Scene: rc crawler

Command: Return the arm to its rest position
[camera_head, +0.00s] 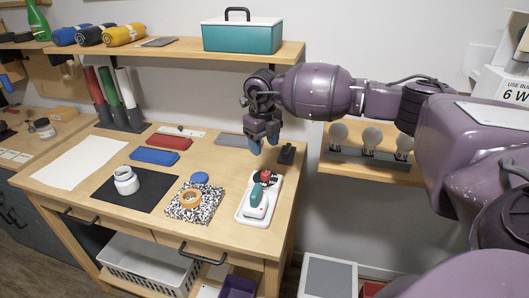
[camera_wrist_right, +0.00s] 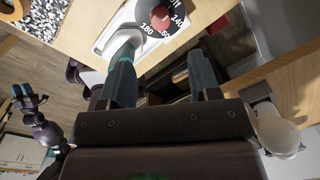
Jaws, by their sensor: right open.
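My right arm (camera_head: 316,92) reaches in from the right in the head view, stretched over the workbench's right end.
A shelf (camera_head: 180,49) with a teal toolbox (camera_head: 243,36) is behind the arm. Light bulbs (camera_head: 371,138) stand on a lower shelf to the right. A small black object (camera_head: 287,154) lies near the gripper.

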